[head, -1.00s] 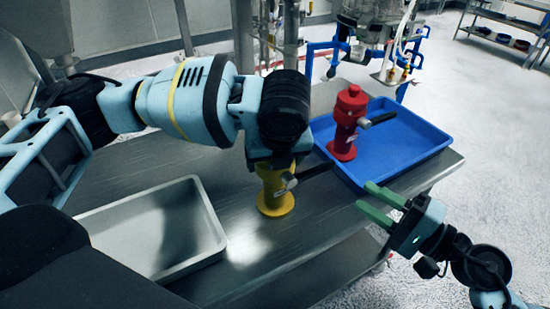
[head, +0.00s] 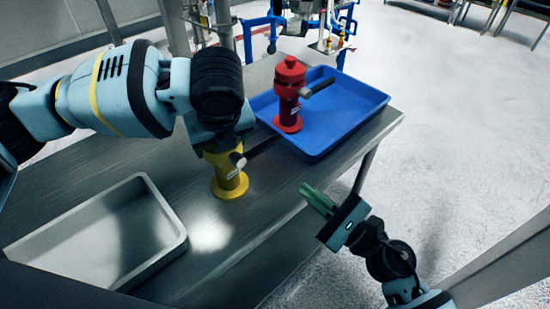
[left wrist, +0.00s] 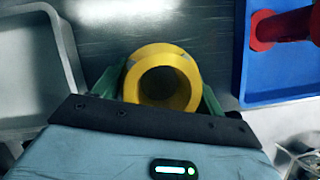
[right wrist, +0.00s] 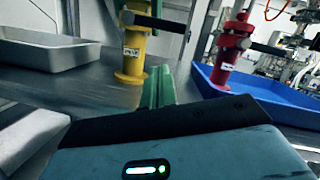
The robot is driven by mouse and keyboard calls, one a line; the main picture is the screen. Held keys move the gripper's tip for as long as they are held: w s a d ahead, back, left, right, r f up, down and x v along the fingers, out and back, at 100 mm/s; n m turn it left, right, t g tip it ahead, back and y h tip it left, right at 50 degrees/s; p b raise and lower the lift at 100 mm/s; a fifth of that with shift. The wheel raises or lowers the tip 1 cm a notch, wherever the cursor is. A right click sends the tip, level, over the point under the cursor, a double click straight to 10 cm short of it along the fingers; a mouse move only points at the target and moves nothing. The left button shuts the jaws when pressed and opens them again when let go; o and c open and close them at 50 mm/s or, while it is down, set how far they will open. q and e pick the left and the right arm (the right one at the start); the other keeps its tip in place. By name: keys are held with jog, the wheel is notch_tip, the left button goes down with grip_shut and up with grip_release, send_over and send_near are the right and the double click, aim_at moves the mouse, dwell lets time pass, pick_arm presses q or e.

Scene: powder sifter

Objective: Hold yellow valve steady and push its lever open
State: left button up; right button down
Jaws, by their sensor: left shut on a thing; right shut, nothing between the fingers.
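The yellow valve (head: 229,180) stands upright on the metal table. It also shows in the right wrist view (right wrist: 130,62), and its round open top shows in the left wrist view (left wrist: 135,84). My left gripper (left wrist: 160,92) is shut around the valve's upper part; in the head view my wrist hides its fingers. The valve's dark lever (head: 262,147) sticks out sideways to the right; it also crosses the right wrist view (right wrist: 160,22). My right gripper (head: 309,192) is shut and empty, right of the valve near the table's edge, apart from the lever.
A blue tray (head: 352,120) with a red valve (head: 289,98) in it sits at the right rear of the table. An empty grey tray (head: 160,215) lies at the left front. Open floor lies right of the table. Pipework stands behind.

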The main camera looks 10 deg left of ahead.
jog(key=f+m, duration=0.1)
jog(key=m, duration=0.1)
jog(key=f+m+t, duration=0.1)
jog(key=m, duration=0.1)
jog(key=s+f+m+t+h, duration=0.1)
jog(key=m, duration=0.1)
jog(key=shift+d, duration=0.1)
jog(key=x, duration=1)
jog(key=shift+w+a+r, duration=0.1)
jog(key=shift+a+r, duration=0.05)
jog(key=shift+a, duration=0.05)
notch_tip(320, 180, up, 2)
jog(key=shift+d+r, duration=0.1)
jog(key=shift+d, duration=0.1)
jog(key=shift+r, duration=0.8)
